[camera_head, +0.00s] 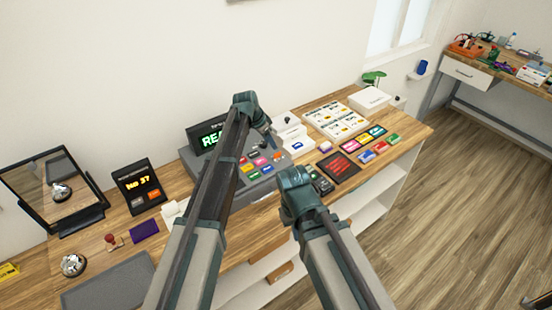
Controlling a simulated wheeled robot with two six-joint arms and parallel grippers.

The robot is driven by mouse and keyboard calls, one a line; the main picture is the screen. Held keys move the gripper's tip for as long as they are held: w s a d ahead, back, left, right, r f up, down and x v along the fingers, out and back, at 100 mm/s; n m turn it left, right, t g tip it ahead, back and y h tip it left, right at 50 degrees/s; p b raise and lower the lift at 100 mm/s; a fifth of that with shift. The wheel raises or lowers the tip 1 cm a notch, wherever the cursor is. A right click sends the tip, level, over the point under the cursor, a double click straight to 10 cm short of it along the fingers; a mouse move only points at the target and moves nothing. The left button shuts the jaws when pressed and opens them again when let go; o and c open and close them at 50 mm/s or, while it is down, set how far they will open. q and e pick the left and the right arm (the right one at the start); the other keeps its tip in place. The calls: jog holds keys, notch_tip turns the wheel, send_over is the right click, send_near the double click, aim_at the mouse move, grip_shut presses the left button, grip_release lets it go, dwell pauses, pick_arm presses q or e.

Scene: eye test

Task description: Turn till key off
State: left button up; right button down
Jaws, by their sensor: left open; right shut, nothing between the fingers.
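The till (262,184) is a grey machine with coloured buttons on the wooden counter. Its display (209,137) glows green, and only the letters "REA" show beside my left arm. I cannot make out the till key; my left arm covers much of the till's middle. My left gripper (268,132) is above the till's back right part, pointing down, open. My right gripper (296,188) is at the till's front right, lower, shut and empty; its fingertips are mostly hidden by its own wrist. I cannot tell whether either gripper touches anything.
A dark keypad device (320,182) sits just right of my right gripper. A small display (137,186), a mirror (54,187) and a bell (73,264) stand left.

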aim_at(277, 153)
pick_arm(q)
jog(key=b+x, duration=0.6)
jog(key=x, duration=0.2)
jog(key=shift+f, duration=0.1)
grip_shut()
